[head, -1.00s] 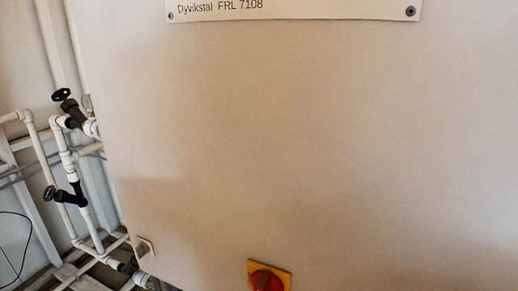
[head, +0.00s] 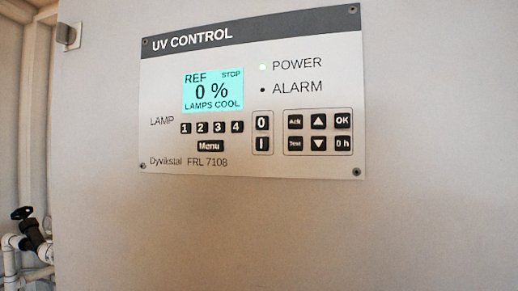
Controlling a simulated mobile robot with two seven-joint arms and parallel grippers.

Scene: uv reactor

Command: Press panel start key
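The UV control panel (head: 225,60) is a white plate with a dark header, screwed to a light cabinet face in the upper middle of the head view. Its lit cyan display (head: 212,90) reads "REF STOP 0 % LAMPS COOL". The black key marked "I" (head: 262,144) sits just below the key marked "0" (head: 262,122), in one outlined box. The POWER light (head: 262,67) is pale and looks lit; the ALARM light (head: 263,90) is dark. Neither of my grippers is in view.
Lamp keys 1 to 4 and a Menu key (head: 210,146) lie left of the "I" key. A boxed key group with Ack and OK (head: 342,121) lies right. White pipes with a black valve handle (head: 22,213) stand at the lower left. The cabinet face below is bare.

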